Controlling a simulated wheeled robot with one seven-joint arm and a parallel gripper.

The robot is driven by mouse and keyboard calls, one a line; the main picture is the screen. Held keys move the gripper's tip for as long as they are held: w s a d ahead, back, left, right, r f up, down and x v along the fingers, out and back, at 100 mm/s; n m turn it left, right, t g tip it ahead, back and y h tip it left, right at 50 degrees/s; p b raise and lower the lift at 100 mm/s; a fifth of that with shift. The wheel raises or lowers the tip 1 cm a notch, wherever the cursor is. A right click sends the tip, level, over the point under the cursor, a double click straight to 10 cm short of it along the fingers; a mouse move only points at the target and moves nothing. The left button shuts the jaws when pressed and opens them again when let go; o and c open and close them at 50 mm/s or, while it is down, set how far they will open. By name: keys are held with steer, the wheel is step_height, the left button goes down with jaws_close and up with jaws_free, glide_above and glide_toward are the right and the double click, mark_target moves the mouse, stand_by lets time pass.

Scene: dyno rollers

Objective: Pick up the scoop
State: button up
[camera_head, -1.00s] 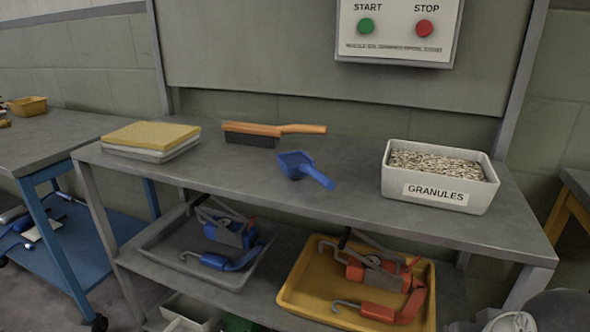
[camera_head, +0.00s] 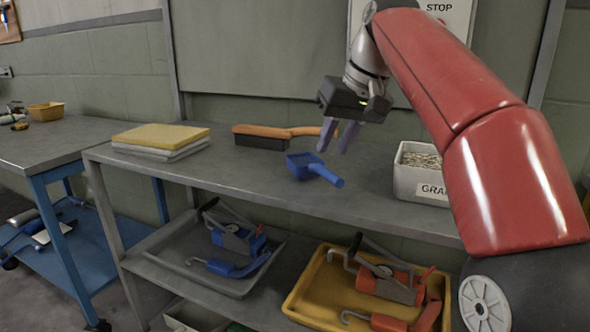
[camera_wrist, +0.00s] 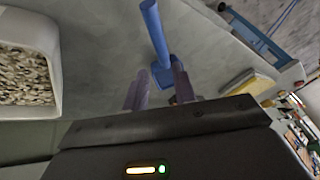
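The blue scoop (camera_head: 314,168) lies on the grey bench top, its handle pointing to the front right in the head view. My gripper (camera_head: 338,138) hangs above the bench, up and to the right of the scoop, and looks open and empty with its fingers apart. In the wrist view the scoop (camera_wrist: 156,38) shows beyond the fingertips of my gripper (camera_wrist: 158,88). Its handle points up the picture, and its bowl is partly hidden behind the right finger.
The white granules bin (camera_head: 420,184) stands at the right, partly behind my red arm. A brush with an orange handle (camera_head: 262,131) lies behind the scoop. Folded cloths (camera_head: 160,137) lie at the left. The shelf below holds a grey tray (camera_head: 190,272) and a yellow tray (camera_head: 318,296) with ratchet straps.

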mark_target(319, 165)
steer(key=b+x, duration=0.3)
steer(key=x, duration=0.4)
steer(key=shift+w+a+f, duration=0.1)
steer(key=shift+a+f, duration=0.2)
steer(key=shift+a, duration=0.05)
jaws_close()
